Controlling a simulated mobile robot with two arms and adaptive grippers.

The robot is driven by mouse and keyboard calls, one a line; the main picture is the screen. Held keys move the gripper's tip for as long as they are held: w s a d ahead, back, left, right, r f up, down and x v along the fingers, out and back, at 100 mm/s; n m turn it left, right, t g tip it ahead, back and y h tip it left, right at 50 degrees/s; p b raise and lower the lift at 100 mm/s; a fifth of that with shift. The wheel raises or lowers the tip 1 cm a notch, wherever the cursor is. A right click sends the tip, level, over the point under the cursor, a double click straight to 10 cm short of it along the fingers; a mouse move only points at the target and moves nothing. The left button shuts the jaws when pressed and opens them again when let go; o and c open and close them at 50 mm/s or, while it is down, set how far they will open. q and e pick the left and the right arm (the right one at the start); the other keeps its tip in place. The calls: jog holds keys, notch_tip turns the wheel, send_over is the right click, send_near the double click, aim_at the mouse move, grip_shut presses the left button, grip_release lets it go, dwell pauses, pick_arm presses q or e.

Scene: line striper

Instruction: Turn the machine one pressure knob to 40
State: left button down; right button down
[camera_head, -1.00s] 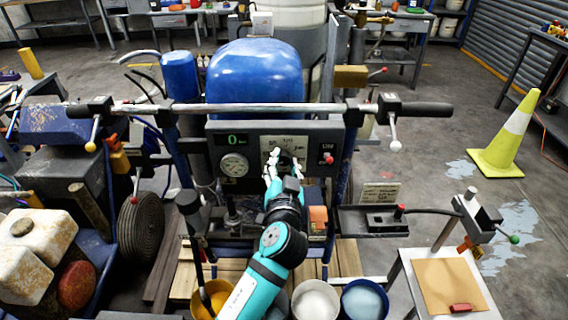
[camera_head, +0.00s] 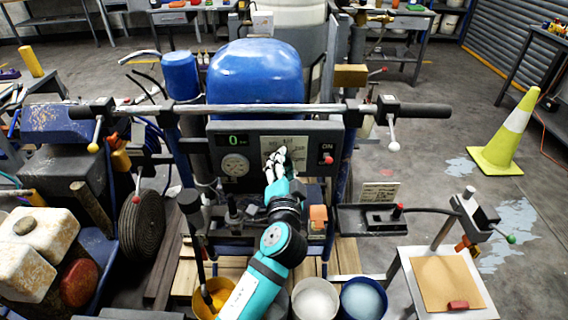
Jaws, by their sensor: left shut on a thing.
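The striper's control panel (camera_head: 214,139) faces me in the middle of the view. A green display (camera_head: 234,140) on it reads 0. A round gauge (camera_head: 235,163) sits below the display. A light dial plate (camera_head: 296,142) with markings is at the panel's middle; the pressure knob in front of it is hidden behind my fingers. My left gripper (camera_head: 278,158) is at this plate, its pale fingers closed together over the knob's place. A red switch (camera_head: 328,160) under the word ON is at the panel's right. My right gripper is not in view.
A handlebar (camera_head: 250,108) with levers runs across above the panel. A blue tank (camera_head: 255,72) stands behind it. Buckets (camera_head: 315,299) stand below, and a small table (camera_head: 446,283) is at the lower right. A yellow cone (camera_head: 505,135) stands on the floor at right.

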pick_arm(q)
jog(key=c, duration=0.9)
grip_release()
jog(key=shift+c, duration=0.2)
jog(key=shift+s, duration=0.1)
jog(key=s, duration=1.2)
jog(key=shift+w, duration=0.1)
